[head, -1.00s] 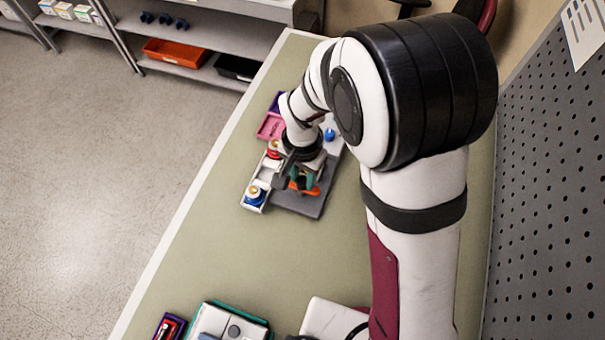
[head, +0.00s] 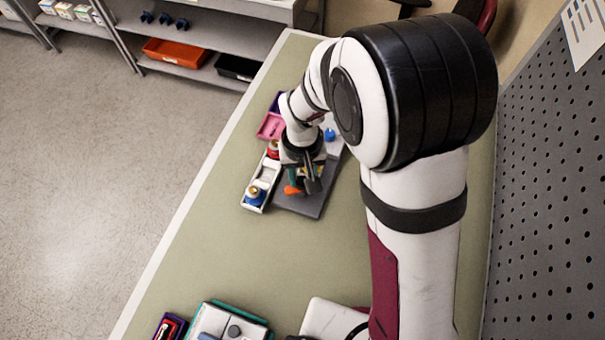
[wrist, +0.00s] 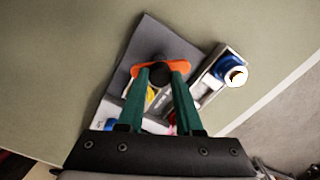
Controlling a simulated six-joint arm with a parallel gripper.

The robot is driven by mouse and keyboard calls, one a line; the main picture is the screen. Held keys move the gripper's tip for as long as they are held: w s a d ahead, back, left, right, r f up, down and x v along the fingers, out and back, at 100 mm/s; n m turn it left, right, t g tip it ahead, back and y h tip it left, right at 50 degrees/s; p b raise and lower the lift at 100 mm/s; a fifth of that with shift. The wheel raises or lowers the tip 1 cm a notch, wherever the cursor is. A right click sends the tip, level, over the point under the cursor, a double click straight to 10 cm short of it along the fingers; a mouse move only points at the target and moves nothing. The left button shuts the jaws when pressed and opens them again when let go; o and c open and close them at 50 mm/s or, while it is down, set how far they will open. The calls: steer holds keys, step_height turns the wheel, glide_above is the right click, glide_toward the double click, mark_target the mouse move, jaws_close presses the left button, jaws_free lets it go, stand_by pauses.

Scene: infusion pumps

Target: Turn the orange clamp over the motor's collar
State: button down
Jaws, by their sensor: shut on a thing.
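The orange clamp (wrist: 148,69) shows in the wrist view across my fingertips, with a dark round part (wrist: 160,74), apparently the motor, in its middle. The two green fingers of my gripper (wrist: 161,76) stand on either side of that part, shut on the clamp. In the head view the clamp (head: 292,190) is an orange piece low under my gripper (head: 301,180), over the dark grey plate (head: 313,207). The gripper hides much of the motor, and I cannot tell how the clamp sits against the collar.
A pink tray (head: 268,128) and a blue part (head: 330,135) lie behind. The green bench in front is clear until the equipment nearest me.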

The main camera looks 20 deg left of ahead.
mark_target(302, 181)
steer(key=n, duration=0.5)
steer(key=shift+s, duration=0.1)
steer(key=shift+n, duration=2.8)
steer(key=c, duration=0.6)
jaws_free()
step_height(302, 181, up, 16)
steer(key=shift+f, duration=0.1)
